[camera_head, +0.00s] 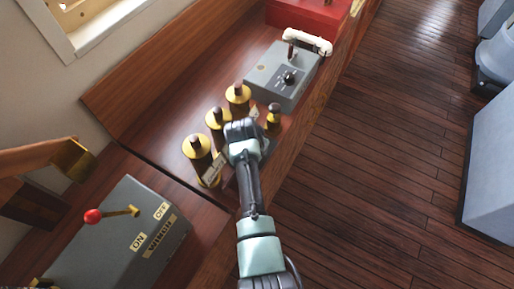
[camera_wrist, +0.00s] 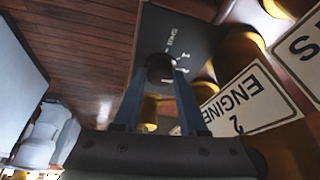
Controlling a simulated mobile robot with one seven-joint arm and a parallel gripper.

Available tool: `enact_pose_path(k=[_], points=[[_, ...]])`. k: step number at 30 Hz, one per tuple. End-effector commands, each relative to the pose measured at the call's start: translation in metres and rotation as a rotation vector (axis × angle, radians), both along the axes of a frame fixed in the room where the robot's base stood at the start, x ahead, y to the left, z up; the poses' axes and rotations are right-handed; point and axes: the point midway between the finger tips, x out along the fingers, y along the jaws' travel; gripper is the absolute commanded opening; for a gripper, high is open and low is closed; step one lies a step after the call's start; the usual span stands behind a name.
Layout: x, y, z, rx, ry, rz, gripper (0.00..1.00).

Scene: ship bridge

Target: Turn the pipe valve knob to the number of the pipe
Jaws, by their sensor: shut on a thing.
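In the wrist view a dark panel (camera_wrist: 190,32) carries small white lettering and numbers, among them what looks like 1 and 2. A dark round knob (camera_wrist: 160,68) stands on it. My gripper (camera_wrist: 162,82) has its two fingers on either side of the knob, shut on it. In the head view my wrist (camera_head: 241,132) covers the knob, and only a grey edge of the panel (camera_head: 267,147) shows. Brass pipes (camera_head: 197,147) with dark tops stand beside it. A white label (camera_wrist: 250,98) reads ENGINE 2, upside down; another label (camera_wrist: 303,50) is cut off.
A grey box (camera_head: 283,72) with a black dial stands farther up the wooden console, near a red box (camera_head: 306,14). A grey winch box (camera_head: 130,235) with a red-tipped lever and ON/OFF labels is at lower left.

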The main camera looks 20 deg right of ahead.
Motion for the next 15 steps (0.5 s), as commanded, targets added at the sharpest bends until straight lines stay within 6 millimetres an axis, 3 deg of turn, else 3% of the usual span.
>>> enact_pose_path(k=[15], points=[[0.0008,0.0012,-0.0004,0.002,0.001,-0.187,0.00]])
